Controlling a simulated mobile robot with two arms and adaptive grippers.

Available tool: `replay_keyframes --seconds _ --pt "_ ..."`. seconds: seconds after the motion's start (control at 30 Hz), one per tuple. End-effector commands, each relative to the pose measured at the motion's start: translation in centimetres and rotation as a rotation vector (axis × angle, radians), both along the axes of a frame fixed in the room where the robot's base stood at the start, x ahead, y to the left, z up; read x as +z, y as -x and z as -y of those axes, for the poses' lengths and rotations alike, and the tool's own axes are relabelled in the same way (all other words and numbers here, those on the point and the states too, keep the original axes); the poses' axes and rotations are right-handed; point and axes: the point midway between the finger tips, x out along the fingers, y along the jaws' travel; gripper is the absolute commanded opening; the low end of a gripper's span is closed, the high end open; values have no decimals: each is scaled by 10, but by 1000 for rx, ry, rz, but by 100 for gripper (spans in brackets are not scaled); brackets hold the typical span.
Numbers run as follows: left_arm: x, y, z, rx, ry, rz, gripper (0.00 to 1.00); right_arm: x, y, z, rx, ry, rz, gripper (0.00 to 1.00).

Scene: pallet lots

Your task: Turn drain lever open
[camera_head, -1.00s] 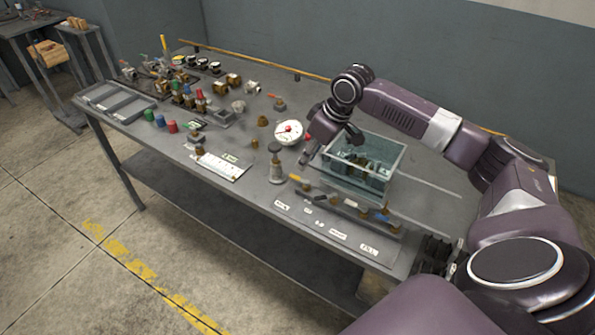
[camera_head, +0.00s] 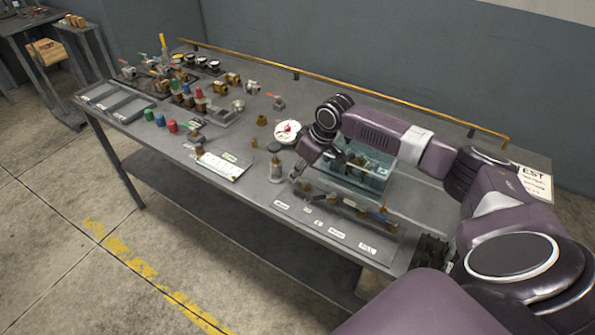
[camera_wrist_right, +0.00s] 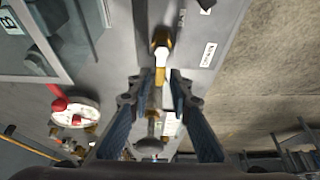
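The yellow drain lever (camera_wrist_right: 160,76) extends from a brass valve (camera_wrist_right: 161,40) in the right wrist view, by a small white label (camera_wrist_right: 208,54) that seems to read DRAIN. My right gripper (camera_wrist_right: 163,78) is open, with one finger on either side of the lever. I cannot tell whether either finger touches it. In the head view, my right gripper (camera_head: 296,174) is low over the front of the bench, at the left end of the valve row, and partly hides the lever. My left gripper is not in view.
A glass-walled tank (camera_head: 378,172) stands just behind the valve row. A grey pump-like post (camera_head: 276,168) and a white round gauge (camera_head: 287,131) stand close to the gripper. More levered valves (camera_head: 384,214) are to the right. The label strip in front is clear.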

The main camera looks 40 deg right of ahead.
Motion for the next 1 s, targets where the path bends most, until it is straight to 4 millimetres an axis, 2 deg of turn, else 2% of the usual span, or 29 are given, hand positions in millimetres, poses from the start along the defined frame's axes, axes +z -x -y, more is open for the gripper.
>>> replay_keyframes --seconds 0.03,0.13,0.57,0.77,1.0 --pt "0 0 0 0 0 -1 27 0 0 0 0 0 0 11" --pt "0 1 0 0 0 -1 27 0 0 0 0 0 0 0" --pt "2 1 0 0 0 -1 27 1 0 -1 38 -2 0 0" --pt "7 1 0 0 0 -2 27 1 2 -4 143 -4 0 0" --pt "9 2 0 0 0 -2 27 1 5 -9 351 -5 1 0"
